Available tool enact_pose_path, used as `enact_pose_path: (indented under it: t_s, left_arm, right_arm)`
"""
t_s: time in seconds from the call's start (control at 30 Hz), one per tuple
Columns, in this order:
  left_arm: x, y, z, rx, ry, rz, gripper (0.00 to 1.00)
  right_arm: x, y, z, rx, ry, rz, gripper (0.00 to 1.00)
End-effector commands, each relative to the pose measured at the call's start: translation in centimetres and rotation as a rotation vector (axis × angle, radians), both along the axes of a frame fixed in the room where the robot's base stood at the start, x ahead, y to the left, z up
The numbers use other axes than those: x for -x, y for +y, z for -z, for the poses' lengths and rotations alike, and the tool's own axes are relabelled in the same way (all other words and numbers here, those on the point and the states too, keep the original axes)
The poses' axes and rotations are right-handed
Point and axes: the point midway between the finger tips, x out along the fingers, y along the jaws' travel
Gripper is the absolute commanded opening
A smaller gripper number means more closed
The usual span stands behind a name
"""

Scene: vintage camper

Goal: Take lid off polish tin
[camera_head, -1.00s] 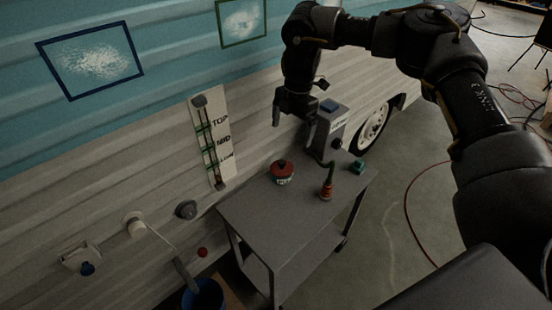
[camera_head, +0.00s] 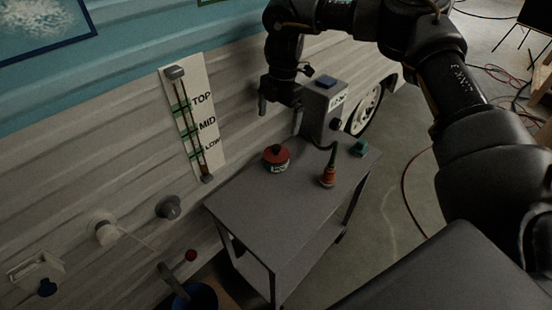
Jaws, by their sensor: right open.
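The polish tin (camera_head: 276,166) stands upright on the grey cart. It has a pale label band, and its red lid (camera_head: 276,153) with a dark knob is seated on top. My right gripper (camera_head: 280,112) hangs above and behind the tin in the picture, fingers pointing down. It is open, apart from the tin, with nothing seen between its fingers. My left gripper is not in view.
On the grey cart (camera_head: 270,215) stand a grey box (camera_head: 322,112) with a blue top, a red-based tool (camera_head: 328,178) with a dark stem and a green block (camera_head: 360,147). The camper wall, with a gauge board (camera_head: 193,120), runs close behind. The cart's front is bare.

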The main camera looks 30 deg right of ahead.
Motion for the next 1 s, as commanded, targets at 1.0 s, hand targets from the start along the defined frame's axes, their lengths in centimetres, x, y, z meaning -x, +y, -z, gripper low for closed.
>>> enact_pose_path:
  t_s: [1.0]
  left_arm:
    - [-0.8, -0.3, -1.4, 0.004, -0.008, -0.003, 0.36]
  right_arm:
    - [0.3, 0.6, 8.0, 0.002, 0.002, -0.001, 1.00]
